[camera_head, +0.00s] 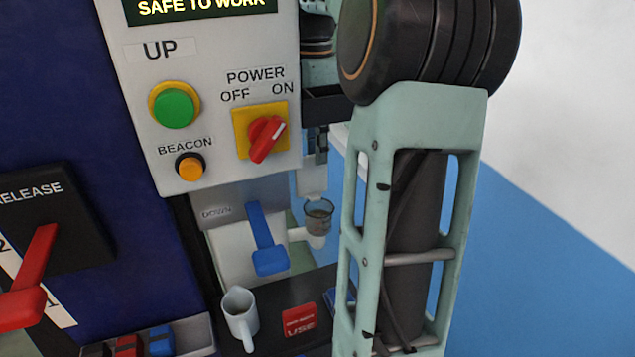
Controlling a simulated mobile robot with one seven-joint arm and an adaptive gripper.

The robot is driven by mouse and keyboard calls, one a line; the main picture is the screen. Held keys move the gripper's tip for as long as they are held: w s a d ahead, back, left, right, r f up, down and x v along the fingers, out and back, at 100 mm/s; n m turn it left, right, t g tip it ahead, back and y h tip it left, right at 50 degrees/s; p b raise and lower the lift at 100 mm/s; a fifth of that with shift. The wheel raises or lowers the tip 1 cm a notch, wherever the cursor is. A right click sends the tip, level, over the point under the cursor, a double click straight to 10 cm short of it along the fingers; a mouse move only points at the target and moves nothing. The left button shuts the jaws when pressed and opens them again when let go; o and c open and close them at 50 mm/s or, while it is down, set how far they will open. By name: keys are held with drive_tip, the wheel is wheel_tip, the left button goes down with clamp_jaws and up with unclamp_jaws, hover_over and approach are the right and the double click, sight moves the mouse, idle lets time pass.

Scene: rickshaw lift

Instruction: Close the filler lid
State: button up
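A small clear cup-shaped filler (319,214) with brownish contents stands on a white fitting beside the blue lever, left of my arm. Its round top appears uncovered. A pale upright piece (312,180) rises just behind the cup; it may be the filler lid standing open, but I cannot tell for sure. My arm's pale green link and black joint fill the right of the view and hide what lies behind them. My gripper is not in view.
A grey control panel (140,95) carries a green button (174,107), a red power switch (267,138) and an orange beacon button (190,166). A blue lever (266,240), a white mug (240,316) and a red lever (30,270) stand below. Blue floor (550,270) lies clear at right.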

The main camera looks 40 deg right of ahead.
sight(318, 193)
drive_tip(key=f+b, duration=0.1)
drive_tip(key=f, duration=0.7)
drive_tip(key=shift+s, duration=0.2)
clamp_jaws()
